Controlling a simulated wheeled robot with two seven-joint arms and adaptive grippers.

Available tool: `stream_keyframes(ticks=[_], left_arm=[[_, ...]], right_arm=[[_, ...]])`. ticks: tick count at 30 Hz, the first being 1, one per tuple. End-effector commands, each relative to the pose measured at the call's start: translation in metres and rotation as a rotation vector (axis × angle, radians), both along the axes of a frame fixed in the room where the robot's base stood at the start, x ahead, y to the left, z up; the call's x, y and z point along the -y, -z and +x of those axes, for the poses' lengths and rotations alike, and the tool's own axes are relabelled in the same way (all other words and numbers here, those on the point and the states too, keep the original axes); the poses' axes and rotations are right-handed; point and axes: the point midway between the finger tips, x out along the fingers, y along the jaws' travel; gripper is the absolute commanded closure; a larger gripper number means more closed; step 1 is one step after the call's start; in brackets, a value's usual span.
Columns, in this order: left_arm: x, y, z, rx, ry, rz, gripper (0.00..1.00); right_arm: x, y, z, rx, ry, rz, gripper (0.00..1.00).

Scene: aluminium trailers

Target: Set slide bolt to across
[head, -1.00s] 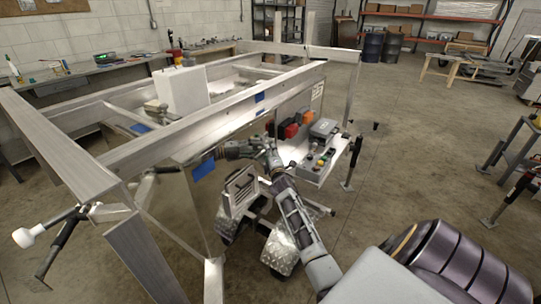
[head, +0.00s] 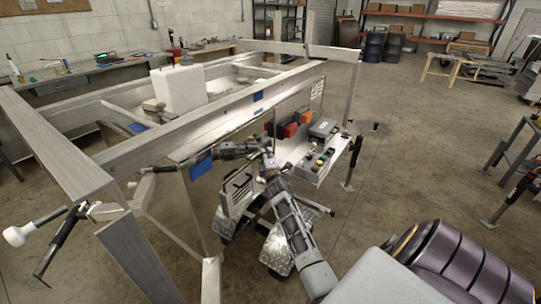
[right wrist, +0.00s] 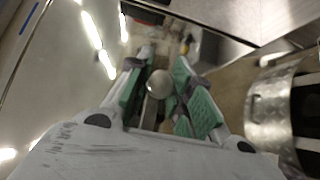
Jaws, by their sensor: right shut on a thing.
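In the right wrist view, a round pale knob (right wrist: 160,83) sits between the green-padded fingers of my right gripper (right wrist: 163,92). I take it to be the handle of the slide bolt. The fingers are shut on it. A short bar runs down from the knob towards the palm. In the head view my right gripper (head: 218,152) is at the side of the aluminium trailer frame (head: 225,108), just above a blue patch (head: 201,167). The knob and the bolt's seat cannot be made out there, so I cannot tell the bolt's position. My left gripper is not in view.
A chequer-plate fender (head: 277,248) stands below my forearm. A white box (head: 180,90) sits inside the frame.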

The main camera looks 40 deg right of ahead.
Motion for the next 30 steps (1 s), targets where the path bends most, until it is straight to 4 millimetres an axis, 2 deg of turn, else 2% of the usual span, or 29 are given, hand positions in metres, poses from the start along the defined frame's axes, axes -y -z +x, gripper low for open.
stream_keyframes(ticks=[3, 12, 25, 26, 30], left_arm=[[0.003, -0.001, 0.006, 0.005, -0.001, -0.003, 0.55], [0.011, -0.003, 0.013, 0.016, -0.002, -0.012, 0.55], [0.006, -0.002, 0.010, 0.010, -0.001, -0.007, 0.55], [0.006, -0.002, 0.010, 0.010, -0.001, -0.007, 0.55], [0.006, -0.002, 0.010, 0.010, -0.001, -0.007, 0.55]], right_arm=[[-0.016, 0.002, 0.000, -0.001, -0.002, 0.003, 1.00], [-0.047, 0.002, -0.008, -0.002, 0.000, 0.005, 1.00], [-0.053, 0.003, -0.009, -0.003, -0.001, 0.004, 1.00], [-0.053, 0.003, -0.009, -0.003, -0.001, 0.004, 0.74], [-0.053, 0.002, -0.009, -0.003, -0.001, 0.004, 0.56]])
